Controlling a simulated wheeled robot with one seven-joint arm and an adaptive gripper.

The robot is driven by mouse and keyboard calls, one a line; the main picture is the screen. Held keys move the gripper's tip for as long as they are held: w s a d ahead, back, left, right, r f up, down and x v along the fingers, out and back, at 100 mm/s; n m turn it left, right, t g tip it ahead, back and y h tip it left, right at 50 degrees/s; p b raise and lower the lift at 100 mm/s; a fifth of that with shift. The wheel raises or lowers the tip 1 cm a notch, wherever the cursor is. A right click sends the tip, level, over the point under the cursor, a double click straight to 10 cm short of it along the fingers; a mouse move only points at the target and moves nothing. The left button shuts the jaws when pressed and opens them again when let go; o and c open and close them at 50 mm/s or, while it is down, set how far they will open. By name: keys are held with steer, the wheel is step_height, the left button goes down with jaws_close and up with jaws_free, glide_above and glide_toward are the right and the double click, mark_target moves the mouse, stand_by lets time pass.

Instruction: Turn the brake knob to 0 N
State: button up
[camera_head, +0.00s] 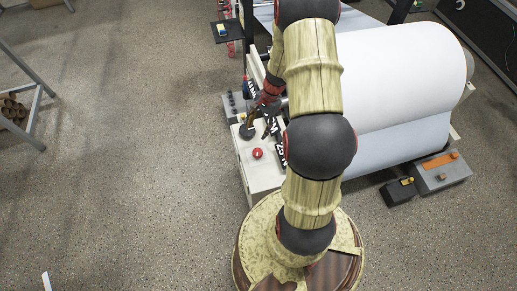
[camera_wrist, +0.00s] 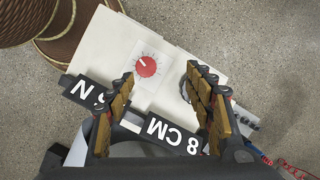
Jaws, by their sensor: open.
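The red knob (camera_wrist: 147,66) sits on a white dial plate with tick marks, on top of the white machine housing (camera_head: 256,178). It also shows in the head view (camera_head: 257,153). My gripper (camera_wrist: 159,80) is open and empty, with its fingers apart over the housing. In the wrist view the red knob lies just beyond the gap, closer to the left finger; I see no contact. A black sign (camera_wrist: 82,90) ends in "N"; a finger partly hides it, so its number is unclear. In the head view my gripper (camera_head: 260,122) is by a dark round knob (camera_head: 247,132).
A black sign reading "8 CM" (camera_wrist: 172,133) stands below the gap. A large white paper roll (camera_head: 405,80) is right of my arm. A grey control box (camera_head: 441,172) is on the floor at right.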

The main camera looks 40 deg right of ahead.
steer(key=m, duration=0.2)
glide_toward(258, 152)
steer(key=f, duration=0.1)
steer(key=shift+y, duration=0.4)
steer(key=b+x, duration=0.2)
steer(key=x, duration=0.5)
steer(key=shift+w+f+b, duration=0.15)
steer(key=shift+f+b, duration=0.15)
steer(key=shift+f, duration=0.1)
steer(key=shift+c, duration=1.2)
steer(key=shift+r, duration=0.1)
steer(key=c, duration=0.9)
